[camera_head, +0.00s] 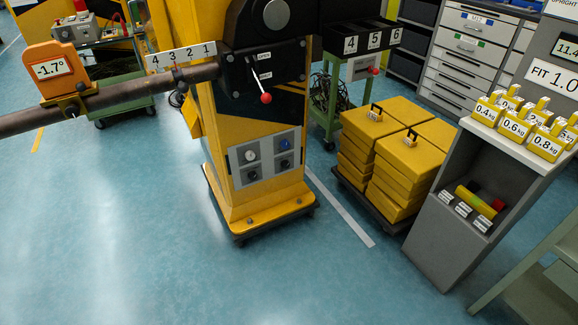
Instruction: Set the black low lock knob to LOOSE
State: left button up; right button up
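A light panel (267,159) sits low on the front of the yellow gate column (253,199). Neither of my grippers is in view.
Above the panel, a lever with a red ball (266,98) hangs from a black box. A grey boom (150,90) with an orange angle display (50,69) extends left. Yellow cases (407,160) and a weight stand (460,220) stand right. The floor in front is clear.

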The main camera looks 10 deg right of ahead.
aim_at(252, 175)
jog(key=z, duration=0.2)
jog(key=i, duration=1.9)
jog(key=u, duration=0.6)
